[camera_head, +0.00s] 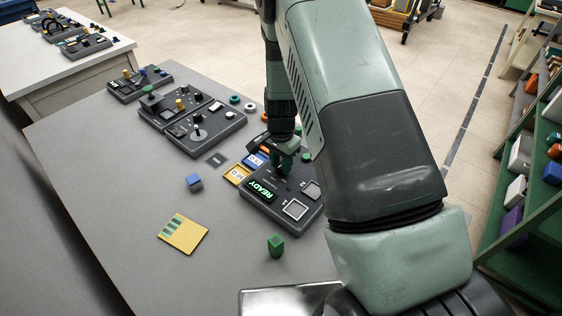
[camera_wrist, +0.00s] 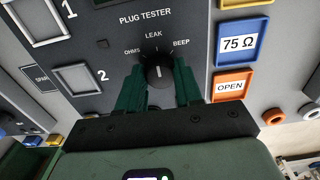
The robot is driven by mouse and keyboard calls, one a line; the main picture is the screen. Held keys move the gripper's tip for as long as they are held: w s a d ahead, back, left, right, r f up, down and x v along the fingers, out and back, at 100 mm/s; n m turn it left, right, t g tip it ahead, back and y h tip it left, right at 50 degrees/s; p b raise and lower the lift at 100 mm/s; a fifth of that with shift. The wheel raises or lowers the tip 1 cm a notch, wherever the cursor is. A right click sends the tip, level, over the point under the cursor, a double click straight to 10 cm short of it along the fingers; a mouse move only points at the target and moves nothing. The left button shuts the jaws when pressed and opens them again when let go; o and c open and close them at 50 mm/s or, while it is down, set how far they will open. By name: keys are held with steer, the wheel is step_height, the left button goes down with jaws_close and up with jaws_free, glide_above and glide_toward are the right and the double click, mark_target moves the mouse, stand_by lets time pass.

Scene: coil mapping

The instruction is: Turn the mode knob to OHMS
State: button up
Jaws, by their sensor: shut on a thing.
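The plug tester (camera_head: 270,207) is a dark box on the grey table, with a green READY display (camera_head: 264,190) in the head view. In the wrist view, its black mode knob (camera_wrist: 158,73) sits below the labels OHMS (camera_wrist: 132,51), LEAK (camera_wrist: 153,35) and BEEP (camera_wrist: 181,43). The white mark on the knob points roughly up, toward LEAK. My gripper (camera_wrist: 159,82) is shut on the knob, with one green finger on each side. In the head view my gripper (camera_head: 285,163) is over the tester and hides the knob.
A 75 Ω tile (camera_wrist: 243,44) and an orange OPEN tile (camera_wrist: 231,86) lie right of the knob. Two square framed pads are at the left.

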steer(key=shift+n, duration=0.3)
steer(key=n, duration=0.4)
steer(key=shift+d+n, duration=0.1)
steer(key=shift+n, duration=2)
steer(key=o, duration=1)
steer(key=shift+o, duration=0.2)
step_height(320, 180, up, 11)
